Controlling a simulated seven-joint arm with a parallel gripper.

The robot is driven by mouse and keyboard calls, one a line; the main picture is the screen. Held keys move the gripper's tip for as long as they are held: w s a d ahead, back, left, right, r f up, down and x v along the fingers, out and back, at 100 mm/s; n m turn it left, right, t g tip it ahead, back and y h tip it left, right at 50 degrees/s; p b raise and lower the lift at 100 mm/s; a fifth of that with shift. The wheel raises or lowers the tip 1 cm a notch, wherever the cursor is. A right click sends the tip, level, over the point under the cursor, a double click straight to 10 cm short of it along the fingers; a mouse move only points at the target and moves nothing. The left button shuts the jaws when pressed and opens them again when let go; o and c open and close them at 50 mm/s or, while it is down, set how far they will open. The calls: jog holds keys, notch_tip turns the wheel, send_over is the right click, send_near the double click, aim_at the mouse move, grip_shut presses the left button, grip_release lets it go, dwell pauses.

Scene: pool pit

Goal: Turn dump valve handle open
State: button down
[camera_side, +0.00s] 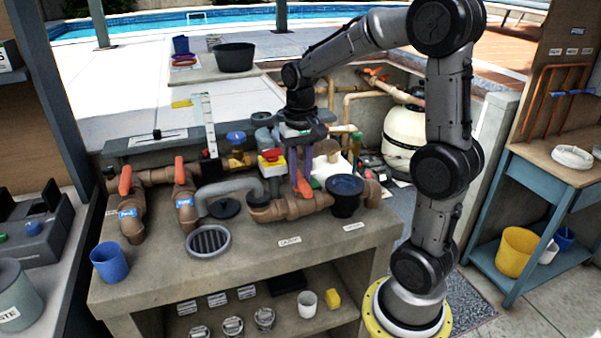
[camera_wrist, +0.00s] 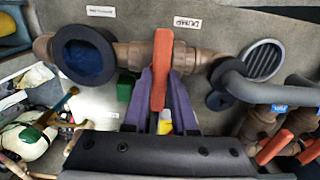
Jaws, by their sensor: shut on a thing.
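The dump valve handle is an orange-red lever (camera_side: 303,185) on a brown pipe (camera_side: 292,206), behind the label reading DUMP (camera_side: 290,242). In the wrist view the handle (camera_wrist: 162,62) runs across the line of the pipe (camera_wrist: 135,55), near the DUMP label (camera_wrist: 188,23). My gripper (camera_side: 304,178) reaches down from above with purple fingers on either side of the handle. It is shut on the handle, as the wrist view shows with a finger at each side (camera_wrist: 160,88). The fingers hide part of the handle and valve body in the side view.
A dark round fitting (camera_side: 345,194) stands right of the valve. A grey bent pipe (camera_side: 228,190) and two other orange-handled valves (camera_side: 126,180) are to the left. A red-and-yellow box (camera_side: 271,162) is close beside my gripper. A blue cup (camera_side: 109,262) stands at the bench's left edge.

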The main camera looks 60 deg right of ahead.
aim_at(300, 178)
jog(key=n, duration=0.4)
jog(key=shift+n, duration=0.3)
jog(key=n, duration=0.4)
jog(key=shift+n, duration=0.3)
jog(key=n, duration=0.4)
jog(key=shift+n, duration=0.3)
jog(key=shift+r+n, duration=0.1)
jog(key=shift+n, duration=2)
jog(key=c, duration=0.7)
grip_release()
notch_tip(300, 178, up, 14)
jog(key=shift+f, duration=0.1)
